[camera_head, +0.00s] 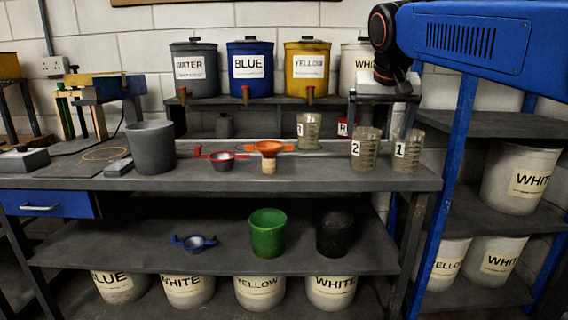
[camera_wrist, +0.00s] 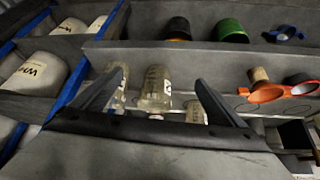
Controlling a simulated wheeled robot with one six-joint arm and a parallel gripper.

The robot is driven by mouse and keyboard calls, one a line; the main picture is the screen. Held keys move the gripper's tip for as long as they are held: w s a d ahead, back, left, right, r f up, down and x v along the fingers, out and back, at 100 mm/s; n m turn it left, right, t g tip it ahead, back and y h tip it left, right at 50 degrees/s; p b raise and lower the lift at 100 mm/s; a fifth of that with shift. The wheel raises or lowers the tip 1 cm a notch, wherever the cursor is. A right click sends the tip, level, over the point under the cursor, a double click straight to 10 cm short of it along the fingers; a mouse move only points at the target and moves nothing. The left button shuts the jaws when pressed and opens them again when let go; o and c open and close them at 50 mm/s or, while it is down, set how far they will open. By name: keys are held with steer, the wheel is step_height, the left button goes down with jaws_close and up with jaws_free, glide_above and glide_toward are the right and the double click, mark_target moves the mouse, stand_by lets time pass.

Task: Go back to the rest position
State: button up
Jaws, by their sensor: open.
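My gripper (camera_head: 382,112) hangs at the end of my blue arm at the upper right, above the back of the workbench (camera_head: 300,178). Its two fingers are spread with nothing held. In the wrist view the gripper (camera_wrist: 156,84) frames beaker 2 (camera_wrist: 155,88) beyond the fingers, with no visible contact. In the head view beaker 2 (camera_head: 365,148) and beaker 1 (camera_head: 407,150) stand upright on the bench's right end, below the gripper. Beaker 3 (camera_head: 308,131) stands further left and back.
Grey, blue and yellow drums (camera_head: 305,68) line the back shelf; a white drum is partly behind my arm. A grey bucket (camera_head: 152,147), a red-handled cup (camera_head: 222,160) and an orange funnel (camera_head: 269,149) stand on the bench. A blue rack post (camera_head: 448,180) rises at right.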

steer(key=s+d+f+n, duration=0.1)
steer(key=s+d+f, duration=0.2)
steer(key=s+f, duration=1.2)
steer(key=s+d+f+n+g+y, duration=0.1)
steer(key=s+d+f, duration=0.1)
steer(key=s+f, duration=1.4)
steer(key=shift+d+f, duration=0.4)
steer(key=shift+f, duration=0.05)
